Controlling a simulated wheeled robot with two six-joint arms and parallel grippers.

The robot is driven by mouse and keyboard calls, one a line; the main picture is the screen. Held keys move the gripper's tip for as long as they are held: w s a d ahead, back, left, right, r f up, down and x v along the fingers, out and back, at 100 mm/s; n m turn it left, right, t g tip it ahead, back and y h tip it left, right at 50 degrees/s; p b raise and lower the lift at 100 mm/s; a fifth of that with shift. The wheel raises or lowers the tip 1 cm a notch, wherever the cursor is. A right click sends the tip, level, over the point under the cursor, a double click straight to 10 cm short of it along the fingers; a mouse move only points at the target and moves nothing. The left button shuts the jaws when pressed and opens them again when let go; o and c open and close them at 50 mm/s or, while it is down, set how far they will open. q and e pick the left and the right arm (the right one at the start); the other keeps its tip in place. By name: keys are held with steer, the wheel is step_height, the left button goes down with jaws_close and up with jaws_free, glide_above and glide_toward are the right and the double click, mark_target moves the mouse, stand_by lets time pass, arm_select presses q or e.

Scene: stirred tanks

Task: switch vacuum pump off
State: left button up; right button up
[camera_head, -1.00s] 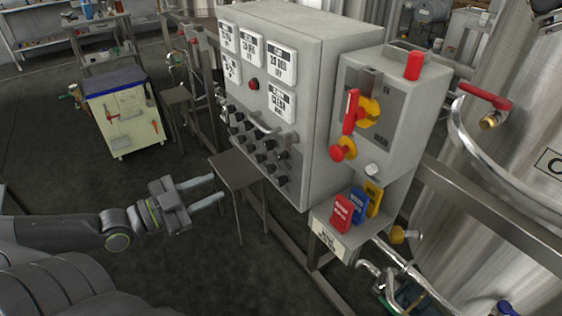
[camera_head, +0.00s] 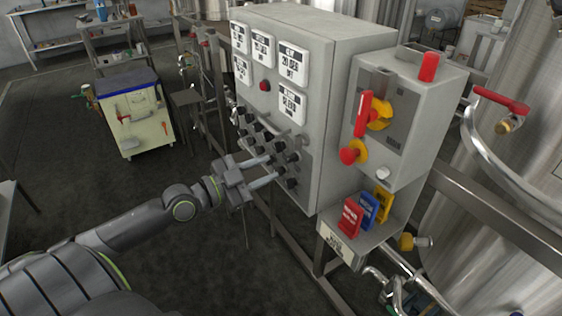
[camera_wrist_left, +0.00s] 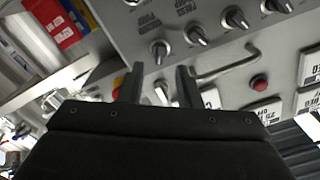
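The grey control cabinet (camera_head: 312,62) carries several black rotary knobs (camera_head: 268,148) on its lower front. No knob label is readable in the head view. In the left wrist view, the panel appears upside down, and a knob (camera_wrist_left: 159,49) sits just beyond my fingertips beside a label that seems to read vacuum pump. Contact cannot be told. My right gripper is out of view.
A smaller grey box (camera_head: 409,110) with a red and yellow switch and a red button stands right of the cabinet. Below it, a holder carries red (camera_head: 350,218), blue and yellow tags. A steel tank (camera_head: 490,190) is at right. Open floor lies left.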

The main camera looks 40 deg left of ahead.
mark_target(287, 160)
arm_select(q)
steer(key=shift+p+x, duration=0.4)
steer(key=shift+x, duration=2.15)
steer(key=shift+c, duration=0.4)
jaws_close()
